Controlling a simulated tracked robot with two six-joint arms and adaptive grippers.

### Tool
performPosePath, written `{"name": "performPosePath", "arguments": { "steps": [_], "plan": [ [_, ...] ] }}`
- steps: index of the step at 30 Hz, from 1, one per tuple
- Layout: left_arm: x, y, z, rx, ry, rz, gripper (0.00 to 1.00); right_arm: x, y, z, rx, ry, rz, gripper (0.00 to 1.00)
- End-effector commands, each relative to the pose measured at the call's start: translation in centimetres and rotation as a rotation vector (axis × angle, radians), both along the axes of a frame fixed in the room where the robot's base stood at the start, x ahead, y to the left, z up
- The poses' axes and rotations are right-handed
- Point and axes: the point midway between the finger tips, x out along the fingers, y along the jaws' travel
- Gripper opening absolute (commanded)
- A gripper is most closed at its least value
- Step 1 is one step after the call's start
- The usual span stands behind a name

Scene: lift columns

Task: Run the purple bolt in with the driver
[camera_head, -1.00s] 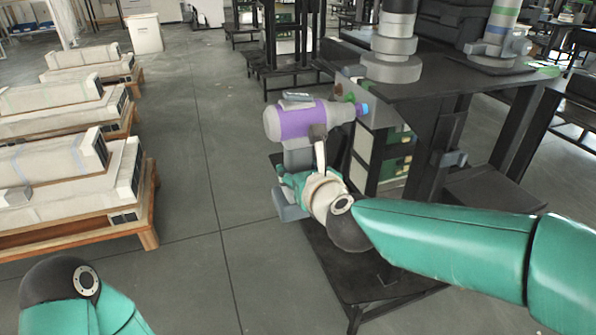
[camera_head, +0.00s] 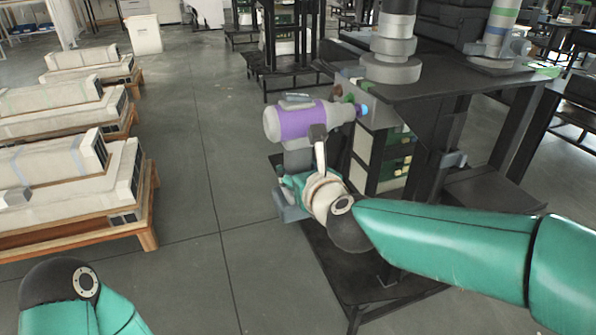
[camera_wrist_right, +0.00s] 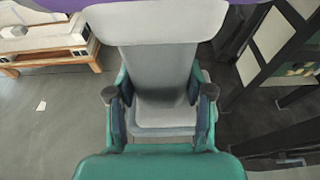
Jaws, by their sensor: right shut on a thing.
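The driver (camera_head: 297,122) has a purple and pale grey body and a grey handle. Its nose points right, towards the side of the dark stand, with a small blue piece at its tip. My right gripper (camera_wrist_right: 160,95) is shut on the grey handle (camera_wrist_right: 160,70), one finger on each side. In the head view it is below the driver, partly hidden by my wrist. I cannot make out the purple bolt for certain; the nose covers the spot, and I cannot tell whether they touch. My left gripper is out of view; only part of that arm shows at lower left.
The dark stand (camera_head: 455,88) carries grey columns (camera_head: 392,50) on top. A small green piece (camera_head: 349,98) is on its side, just above the driver's nose. Wooden pallets with pale long boxes (camera_head: 65,180) stand at left. The floor between is clear.

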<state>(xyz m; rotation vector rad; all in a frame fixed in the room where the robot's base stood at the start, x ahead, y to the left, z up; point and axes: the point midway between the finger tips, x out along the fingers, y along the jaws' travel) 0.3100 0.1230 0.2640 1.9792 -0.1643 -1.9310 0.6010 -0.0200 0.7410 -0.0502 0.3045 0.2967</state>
Motion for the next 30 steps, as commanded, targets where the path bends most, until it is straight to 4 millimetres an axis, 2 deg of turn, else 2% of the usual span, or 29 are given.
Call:
{"name": "performPosePath", "arguments": {
  "steps": [30],
  "plan": [
    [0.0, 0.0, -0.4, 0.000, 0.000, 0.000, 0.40, 0.4, -1.2, 0.4, 0.002, -0.008, -0.003, 0.00]
  ]
}}
